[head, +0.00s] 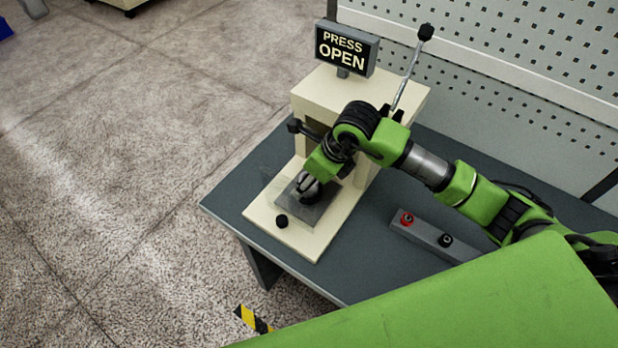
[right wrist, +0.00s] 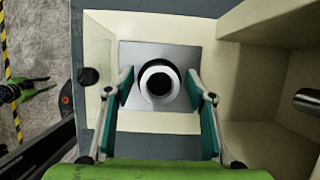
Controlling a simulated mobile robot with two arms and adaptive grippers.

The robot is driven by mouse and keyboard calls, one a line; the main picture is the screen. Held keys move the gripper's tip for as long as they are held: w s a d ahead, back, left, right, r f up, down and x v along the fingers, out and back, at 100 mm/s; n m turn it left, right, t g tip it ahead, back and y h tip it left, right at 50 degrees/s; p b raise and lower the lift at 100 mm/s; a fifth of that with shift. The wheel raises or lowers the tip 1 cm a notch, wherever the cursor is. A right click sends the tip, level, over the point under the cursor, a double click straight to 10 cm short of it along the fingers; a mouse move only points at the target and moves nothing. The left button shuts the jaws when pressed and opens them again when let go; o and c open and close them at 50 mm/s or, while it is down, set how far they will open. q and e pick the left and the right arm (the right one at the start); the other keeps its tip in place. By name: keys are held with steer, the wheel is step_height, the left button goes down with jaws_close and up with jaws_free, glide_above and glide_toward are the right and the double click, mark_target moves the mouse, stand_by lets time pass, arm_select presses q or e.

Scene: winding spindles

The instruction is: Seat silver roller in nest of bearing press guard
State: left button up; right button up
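The silver roller (right wrist: 147,92) appears end-on in the right wrist view as a pale ring with a dark centre. It is over the grey nest plate (right wrist: 185,55) of the press; a dark rim shows beside it. How deep it sits cannot be told. My right gripper (right wrist: 159,88) is open, a finger on each side of the roller with small gaps. In the head view my right gripper (head: 309,188) is low over the plate and hides most of the roller. The clear guard (right wrist: 97,62) stands beside the plate.
The cream press (head: 330,92) stands on a dark table (head: 375,255), its sign (head: 346,50) reading "PRESS OPEN". A lever (head: 408,75) rises at its right. A black knob (head: 281,221) is on the base. A button box (head: 430,236) lies right. A pegboard stands behind.

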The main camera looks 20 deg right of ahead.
steer(key=shift+r, duration=0.15)
steer(key=shift+d+r, duration=0.15)
steer(key=shift+r, duration=0.1)
steer(key=b+v, duration=0.2)
steer(key=v, duration=0.9)
steer(key=shift+s+r, duration=0.15)
steer(key=shift+r, duration=0.1)
